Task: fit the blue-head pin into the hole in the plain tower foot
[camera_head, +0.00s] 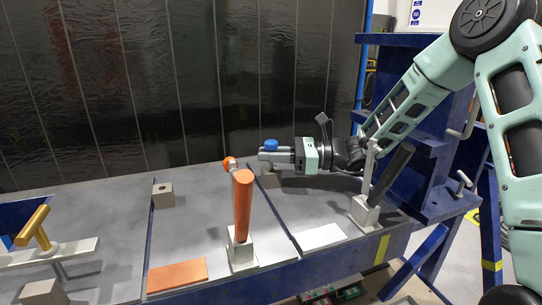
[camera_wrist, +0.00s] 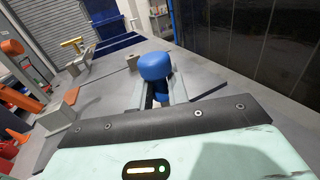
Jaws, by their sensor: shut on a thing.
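My gripper (camera_head: 268,154) is shut on the blue-head pin, above the bench. The pin's blue head (camera_head: 270,145) stands up over the fingers, and it also shows large in the wrist view (camera_wrist: 155,66). The pin's lower part is mostly hidden by the fingers. A plain grey block (camera_head: 162,195) with a dark hole in its top stands on the bench to the left, apart from the pin. Another grey block (camera_head: 270,180) sits below my gripper, partly hidden; its top is not clear. I cannot tell which piece is the plain tower foot.
An orange-lever clamp (camera_head: 243,205) stands on a pale foot in front of my gripper. A dark-lever clamp (camera_head: 390,175) stands to the right. An orange plate (camera_head: 177,275) and a white plate (camera_head: 320,236) lie near the front edge. A yellow T-handle (camera_head: 34,228) is far left.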

